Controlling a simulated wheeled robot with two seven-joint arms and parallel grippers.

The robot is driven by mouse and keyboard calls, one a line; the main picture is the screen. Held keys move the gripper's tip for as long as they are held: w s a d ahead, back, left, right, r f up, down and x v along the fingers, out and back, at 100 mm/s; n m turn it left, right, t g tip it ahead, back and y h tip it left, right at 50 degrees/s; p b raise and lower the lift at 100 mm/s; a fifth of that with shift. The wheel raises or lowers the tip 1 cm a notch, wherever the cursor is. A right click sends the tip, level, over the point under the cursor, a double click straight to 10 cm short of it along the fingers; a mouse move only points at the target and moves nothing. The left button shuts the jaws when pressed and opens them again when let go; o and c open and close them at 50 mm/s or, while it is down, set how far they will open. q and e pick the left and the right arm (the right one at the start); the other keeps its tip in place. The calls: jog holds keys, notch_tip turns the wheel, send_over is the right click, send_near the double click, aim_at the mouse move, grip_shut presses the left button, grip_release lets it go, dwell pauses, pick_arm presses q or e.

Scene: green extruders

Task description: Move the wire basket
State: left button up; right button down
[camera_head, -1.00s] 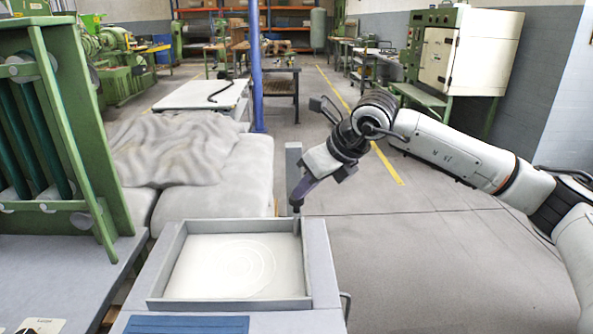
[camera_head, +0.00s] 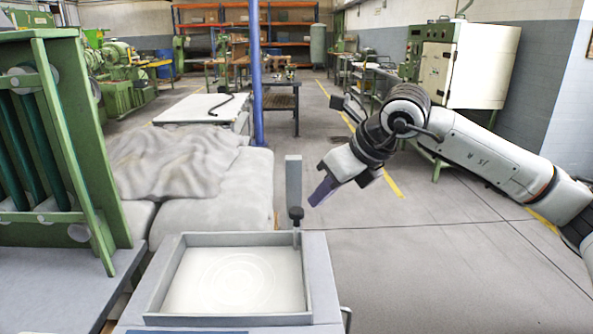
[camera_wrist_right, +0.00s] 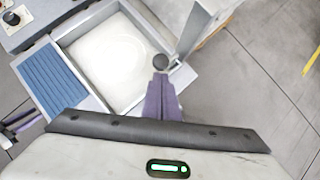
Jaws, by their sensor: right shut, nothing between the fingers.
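I see no wire basket in either view. My right gripper (camera_head: 318,197) has slim purple fingers, shut and empty. In the head view it hangs above and to the right of the tray's far right corner, apart from a dark round knob (camera_head: 296,213) on a short stem there. In the right wrist view the shut fingers (camera_wrist_right: 160,80) point at the same knob (camera_wrist_right: 160,62).
A shallow grey tray (camera_head: 153,299) with a white bottom tops a cabinet. A grey upright post (camera_head: 293,180) stands behind its corner. A green frame (camera_head: 88,150) is at left, cloth-covered bulk (camera_head: 215,200) behind. Open floor (camera_head: 420,260) lies at right.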

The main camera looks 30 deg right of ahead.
jog(key=v, duration=0.8)
